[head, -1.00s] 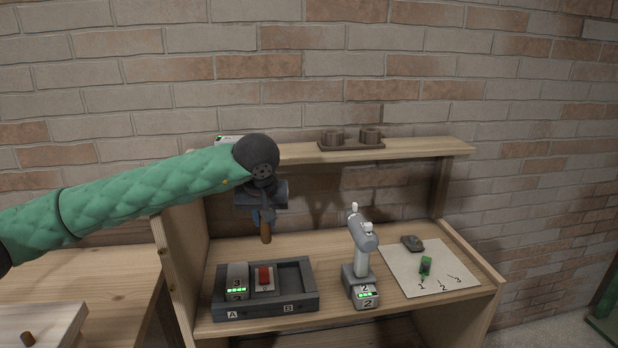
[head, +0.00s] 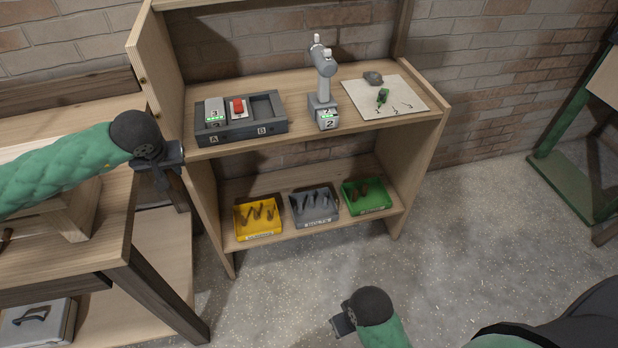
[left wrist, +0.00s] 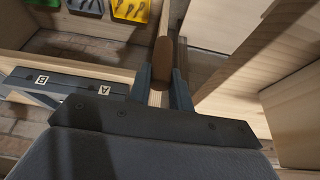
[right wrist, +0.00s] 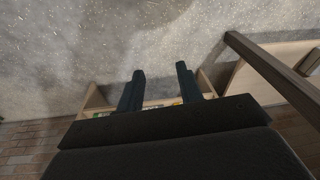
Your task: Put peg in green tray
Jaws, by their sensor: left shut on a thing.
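My left gripper (head: 167,180) is shut on a brown wooden peg (left wrist: 163,58), which sticks out past the fingertips in the left wrist view. In the head view the gripper is beside the shelf unit's left side panel, and the peg cannot be made out there. The green tray (head: 374,209) is on the lower shelf at the right end of a row of three and holds brown pegs. It lies well to the right of my left gripper. My right gripper (head: 341,325) is low in front of the shelf; its fingers (right wrist: 160,75) are apart and empty in the right wrist view.
A yellow tray (head: 259,235) and a grey tray (head: 317,221), both holding items, stand left of the green one. The side panel (head: 205,200) bounds the shelf. Above are a charger dock (head: 240,129), a drill (head: 325,85) and paper (head: 400,98). A workbench (head: 110,265) stands left.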

